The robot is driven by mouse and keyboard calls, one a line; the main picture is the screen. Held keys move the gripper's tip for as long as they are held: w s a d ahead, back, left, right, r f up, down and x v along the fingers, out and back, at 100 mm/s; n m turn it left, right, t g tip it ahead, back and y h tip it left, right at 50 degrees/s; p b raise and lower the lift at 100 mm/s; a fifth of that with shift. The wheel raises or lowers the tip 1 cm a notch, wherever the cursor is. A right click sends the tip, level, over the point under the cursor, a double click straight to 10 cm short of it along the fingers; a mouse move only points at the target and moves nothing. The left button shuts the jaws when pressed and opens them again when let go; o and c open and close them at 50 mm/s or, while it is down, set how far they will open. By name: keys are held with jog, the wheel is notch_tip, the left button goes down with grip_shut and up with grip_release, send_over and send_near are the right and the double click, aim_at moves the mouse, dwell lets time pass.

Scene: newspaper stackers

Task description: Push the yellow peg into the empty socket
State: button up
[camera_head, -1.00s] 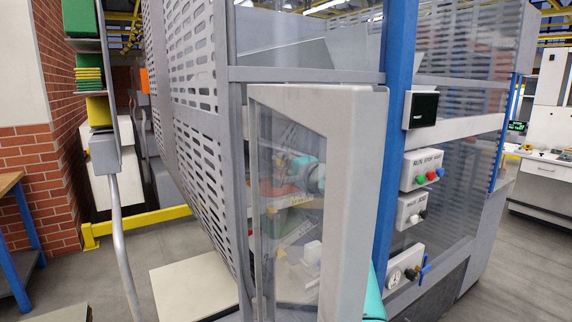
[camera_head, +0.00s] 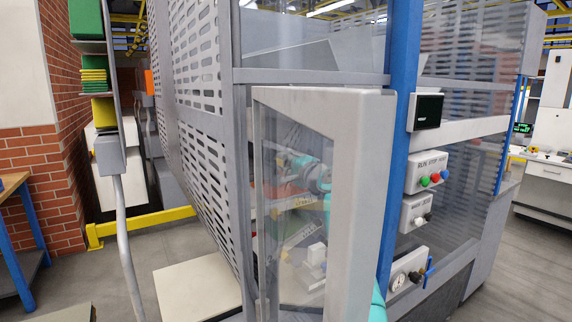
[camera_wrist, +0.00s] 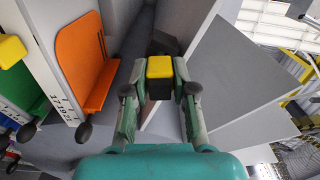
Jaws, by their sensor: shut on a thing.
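In the wrist view my gripper (camera_wrist: 160,90) is shut on the yellow peg (camera_wrist: 160,67). I cannot make out the empty socket. In the head view my teal arm shows only partly through the clear door, and the peg in my gripper cannot be made out there.
Another yellow block (camera_wrist: 11,51) is at the wrist view's left edge, near an orange panel (camera_wrist: 82,62) and a green panel (camera_wrist: 30,90). Grey plates (camera_wrist: 240,70) stand at the right. In the head view a framed clear door (camera_head: 350,195) stands before the machine.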

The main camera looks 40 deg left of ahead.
jog(key=shift+x, duration=0.8)
jog(key=o, duration=1)
jog(key=shift+d, duration=0.1)
jog(key=shift+v, duration=5.9)
jog(key=shift+f, duration=0.15)
